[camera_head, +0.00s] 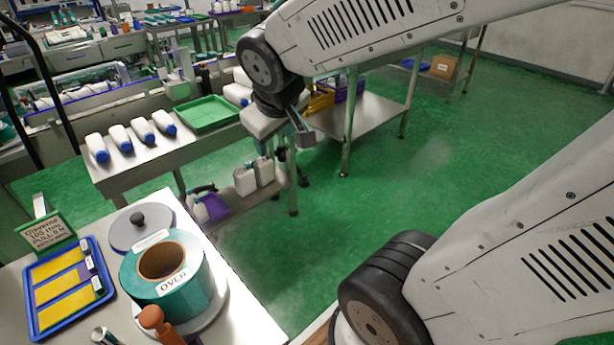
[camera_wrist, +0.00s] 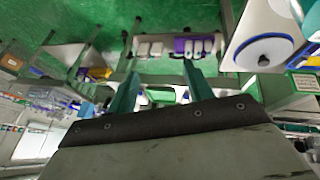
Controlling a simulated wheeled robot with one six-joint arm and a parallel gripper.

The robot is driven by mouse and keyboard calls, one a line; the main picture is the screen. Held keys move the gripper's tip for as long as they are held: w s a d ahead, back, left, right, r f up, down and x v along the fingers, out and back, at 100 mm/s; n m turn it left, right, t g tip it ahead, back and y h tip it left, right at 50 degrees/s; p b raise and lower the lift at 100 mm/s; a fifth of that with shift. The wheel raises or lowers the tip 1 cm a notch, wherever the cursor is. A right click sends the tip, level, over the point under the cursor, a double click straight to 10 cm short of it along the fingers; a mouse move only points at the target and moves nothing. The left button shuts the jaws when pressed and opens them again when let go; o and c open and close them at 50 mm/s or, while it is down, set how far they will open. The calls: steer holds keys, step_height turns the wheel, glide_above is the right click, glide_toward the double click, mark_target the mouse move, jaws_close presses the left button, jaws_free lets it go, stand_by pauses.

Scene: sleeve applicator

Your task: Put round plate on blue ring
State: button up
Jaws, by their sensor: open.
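A grey round plate (camera_head: 122,232) with a dark centre knob lies at the back of the white table, just behind a thick teal-blue ring (camera_head: 146,284). The ring is a roll with a brown core, a label reading "OVER" and an open top. It stands on a pale round base. In the wrist view the plate (camera_wrist: 262,50) shows at upper right with a blue rim, and part of the ring (camera_wrist: 308,18) shows at the corner. My gripper (camera_head: 298,128) is raised, far right of and beyond both; its fingers (camera_wrist: 160,85) are apart and empty.
A blue tray (camera_head: 34,318) with yellow pieces and a green sign (camera_head: 45,232) stand left of the ring. An orange-brown handled item (camera_head: 160,322) is close in front of it. Behind, a bench (camera_head: 150,165) holds white bottles and a green tray (camera_head: 208,113). Green floor is open at right.

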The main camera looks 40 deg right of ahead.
steer(key=s+a+g+y, duration=0.1)
steer(key=s+a+g, duration=0.1)
steer(key=s, duration=0.5)
steer(key=s+a+r+m+g+y, duration=0.1)
steer(key=s+a, duration=0.2)
steer(key=s, duration=0.5)
steer(key=shift+a+r+g+y, duration=0.15)
steer(key=shift+r+g+y, duration=0.15)
steer(key=shift+g, duration=0.1)
